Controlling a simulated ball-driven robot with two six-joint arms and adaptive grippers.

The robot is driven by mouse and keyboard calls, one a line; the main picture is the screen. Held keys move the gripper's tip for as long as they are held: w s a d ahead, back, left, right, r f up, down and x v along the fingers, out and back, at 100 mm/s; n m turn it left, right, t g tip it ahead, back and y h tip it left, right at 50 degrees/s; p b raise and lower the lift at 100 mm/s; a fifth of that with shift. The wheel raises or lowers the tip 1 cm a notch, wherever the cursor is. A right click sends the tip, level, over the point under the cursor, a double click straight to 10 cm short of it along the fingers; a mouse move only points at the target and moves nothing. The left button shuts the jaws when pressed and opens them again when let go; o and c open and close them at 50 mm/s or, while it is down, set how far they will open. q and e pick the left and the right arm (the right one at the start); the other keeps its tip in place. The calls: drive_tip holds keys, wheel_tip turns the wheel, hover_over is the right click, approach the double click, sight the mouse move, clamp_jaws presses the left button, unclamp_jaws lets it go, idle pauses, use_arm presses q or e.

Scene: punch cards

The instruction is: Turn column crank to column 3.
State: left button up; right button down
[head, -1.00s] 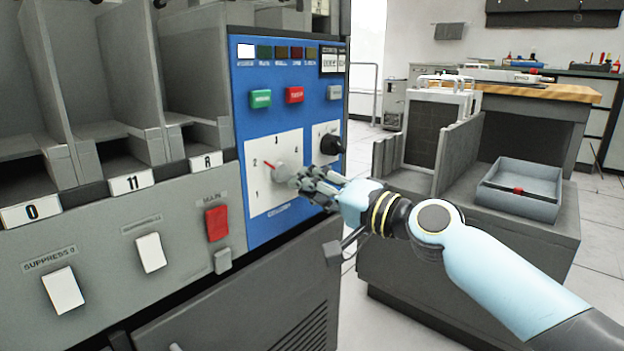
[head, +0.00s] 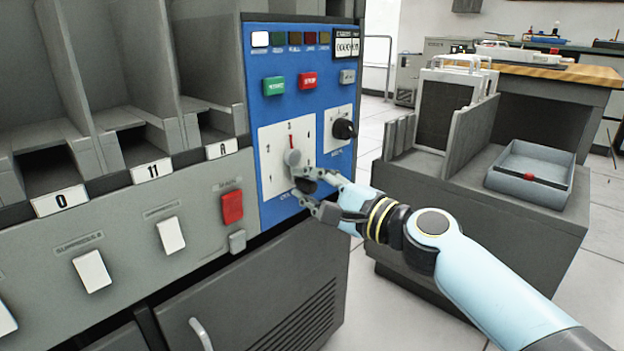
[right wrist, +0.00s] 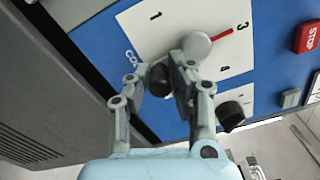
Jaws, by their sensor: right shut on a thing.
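The column crank (head: 292,157) is a grey round hub on a white dial plate (head: 270,177) on the blue panel. Its red pointer (head: 291,141) points up at the 3. The right wrist view also shows the crank hub (right wrist: 197,46), with the red pointer (right wrist: 222,35) towards the 3. My right gripper (head: 308,187) is shut on the crank's dark handle, below the hub; the handle (right wrist: 158,80) shows between the fingers in the right wrist view. The fingers partly hide the dial's lower right. My left gripper is not in view.
Above the dial are a green button (head: 274,86), a red stop button (head: 308,80) and a row of lamps. A black knob (head: 344,129) sits close to the right of the dial. A red main switch (head: 231,207) is to the left. A grey tray (head: 530,195) stands at right.

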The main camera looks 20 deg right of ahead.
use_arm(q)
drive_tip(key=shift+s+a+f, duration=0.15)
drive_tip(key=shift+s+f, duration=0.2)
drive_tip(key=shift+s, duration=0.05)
use_arm(e)
drive_tip(key=shift+s+a+m, duration=0.1)
drive_tip(key=shift+a+m, duration=0.05)
drive_tip(key=shift+m, duration=0.35)
drive_tip(key=shift+f, duration=0.1)
drive_tip(key=c, duration=1.2)
unclamp_jaws()
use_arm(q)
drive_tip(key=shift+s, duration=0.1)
use_arm(e)
drive_tip(key=shift+o, duration=0.2)
drive_tip(key=v, duration=1.2)
